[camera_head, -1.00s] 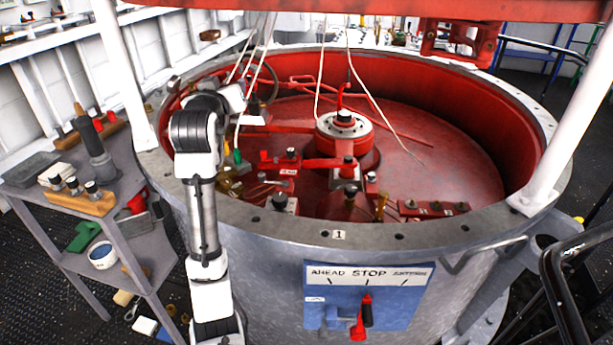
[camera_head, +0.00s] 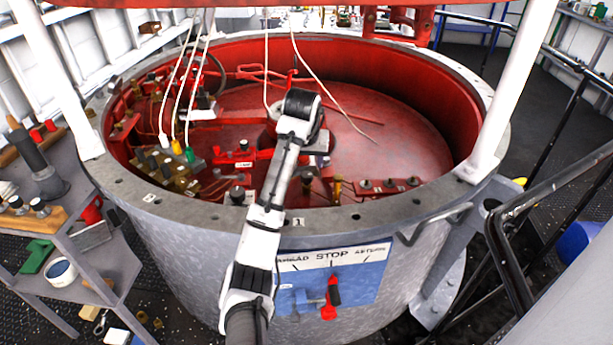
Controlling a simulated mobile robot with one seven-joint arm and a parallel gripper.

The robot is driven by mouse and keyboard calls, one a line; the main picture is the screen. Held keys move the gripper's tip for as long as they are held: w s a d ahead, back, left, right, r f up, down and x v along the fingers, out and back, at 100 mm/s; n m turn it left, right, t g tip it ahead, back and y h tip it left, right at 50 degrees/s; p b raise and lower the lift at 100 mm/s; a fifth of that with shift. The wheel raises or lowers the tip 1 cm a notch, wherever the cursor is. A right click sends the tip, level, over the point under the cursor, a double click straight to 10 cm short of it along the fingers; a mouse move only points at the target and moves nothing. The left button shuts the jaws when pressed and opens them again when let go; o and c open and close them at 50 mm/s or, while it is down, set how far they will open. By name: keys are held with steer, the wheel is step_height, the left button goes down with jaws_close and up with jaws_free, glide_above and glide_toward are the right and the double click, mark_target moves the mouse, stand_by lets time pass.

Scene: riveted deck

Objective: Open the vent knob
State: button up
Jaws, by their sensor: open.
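I cannot tell which fitting is the vent knob. Inside the red-lined round tank, a black-topped knob (camera_head: 243,146) stands on a red block left of my arm. Another dark knob (camera_head: 237,194) sits nearer the front rim. A red strip with several small round knobs (camera_head: 388,185) lies at the front right of the tank floor. My arm rises over the front rim, with its dark joint near the tank's middle. My gripper is hidden beyond this joint, and its fingers do not show. The arm covers most of the central hub.
White cords hang into the tank, some ending near brass fittings (camera_head: 172,170) at the left. White posts (camera_head: 488,115) stand on the rim. A blue AHEAD/STOP panel (camera_head: 345,277) with a red lever is on the front wall. A grey shelf (camera_head: 85,250) stands left. The tank's right floor is clear.

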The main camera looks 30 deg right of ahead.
mark_target(307, 174)
steer(key=p+x, duration=0.1)
steer(key=x, duration=0.6)
steer(key=shift+w+f, duration=0.15)
steer(key=shift+f, duration=0.1)
steer(key=shift+c, duration=0.4)
steer(key=c, duration=0.9)
steer(key=shift+r, duration=0.1)
